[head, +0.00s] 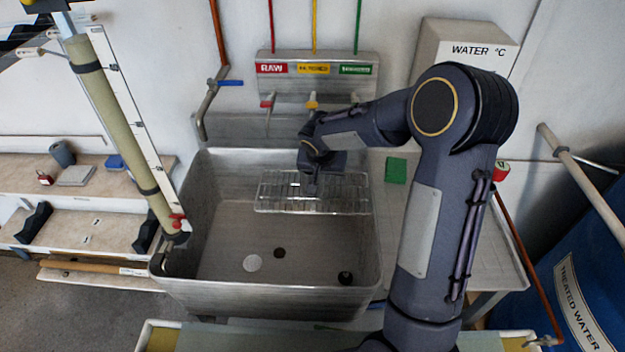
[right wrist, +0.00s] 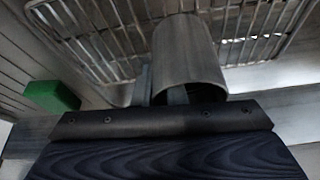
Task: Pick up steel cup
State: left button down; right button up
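The steel cup (right wrist: 190,55) shows in the right wrist view as a grey metal cylinder, its open rim towards my right gripper (right wrist: 162,92). One finger appears inside the rim and the other just outside the wall, at the left. The fingers are close together, but I cannot tell whether they press on the wall. In the head view my right gripper (head: 311,188) points down over the wire rack in the sink. The cup cannot be made out there. I cannot tell whether it touches the rack. My left gripper is not in view.
The wire rack (head: 345,193) spans the back of the steel sink (head: 225,225). Raw, filtered and treated taps stand behind it. A green sponge (head: 396,170) lies on the counter at right. A tall tube (head: 118,125) stands left of the sink.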

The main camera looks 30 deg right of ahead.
grip_shut()
jog(key=shift+r, duration=0.1)
